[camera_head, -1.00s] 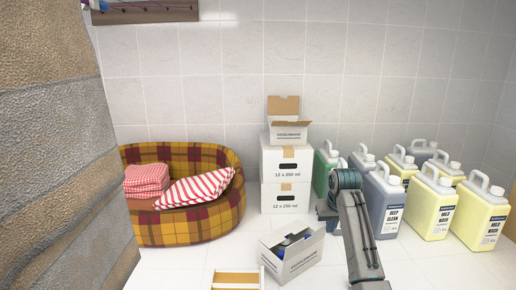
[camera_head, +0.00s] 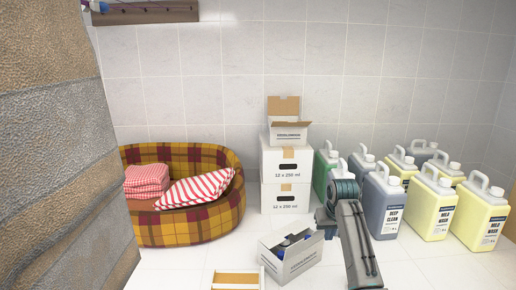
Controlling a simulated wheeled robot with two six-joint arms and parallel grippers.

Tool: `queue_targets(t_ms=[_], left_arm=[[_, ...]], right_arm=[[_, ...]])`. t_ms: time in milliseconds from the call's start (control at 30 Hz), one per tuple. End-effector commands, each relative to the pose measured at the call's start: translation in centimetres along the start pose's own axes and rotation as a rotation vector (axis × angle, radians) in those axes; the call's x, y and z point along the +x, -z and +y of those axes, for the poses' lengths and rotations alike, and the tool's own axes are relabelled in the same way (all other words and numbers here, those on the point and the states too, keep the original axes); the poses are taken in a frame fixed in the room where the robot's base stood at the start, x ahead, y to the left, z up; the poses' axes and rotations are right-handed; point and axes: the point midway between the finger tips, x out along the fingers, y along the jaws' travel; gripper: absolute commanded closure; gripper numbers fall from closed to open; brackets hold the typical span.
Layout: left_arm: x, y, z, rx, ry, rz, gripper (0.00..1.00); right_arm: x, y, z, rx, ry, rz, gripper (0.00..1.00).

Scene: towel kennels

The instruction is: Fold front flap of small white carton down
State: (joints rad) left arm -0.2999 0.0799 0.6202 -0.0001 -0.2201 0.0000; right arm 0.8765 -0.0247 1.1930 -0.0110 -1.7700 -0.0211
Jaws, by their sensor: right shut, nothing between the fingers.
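A small white carton (camera_head: 290,137) stands open on top of two stacked white boxes by the back wall. Its brown back flap (camera_head: 283,105) stands up, and its front flap (camera_head: 291,124) sticks out at the top of the printed front. Another open white carton (camera_head: 299,262) sits tilted on the floor with dark and blue items inside. My right gripper (camera_head: 323,216) is shut and empty, small and partly hidden by my arm, right of the stacked boxes and above the floor carton. It is apart from the upper carton. My left gripper is not in view.
The stacked boxes (camera_head: 286,197) stand beside a plaid pet bed (camera_head: 196,222) holding striped towels. Several jugs (camera_head: 431,206) crowd the right side. A small wooden tray (camera_head: 236,279) lies at the front. A rough stone wall (camera_head: 55,150) fills the left edge.

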Motion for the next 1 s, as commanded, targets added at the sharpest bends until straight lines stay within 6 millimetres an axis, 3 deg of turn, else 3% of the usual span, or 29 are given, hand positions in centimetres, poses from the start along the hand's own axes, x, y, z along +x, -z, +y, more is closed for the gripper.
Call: queue_targets(t_ms=[1000], left_arm=[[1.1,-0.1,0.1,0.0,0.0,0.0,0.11]], right_arm=[[1.6,4.8,-3.5,-0.001,0.001,0.0,1.0]])
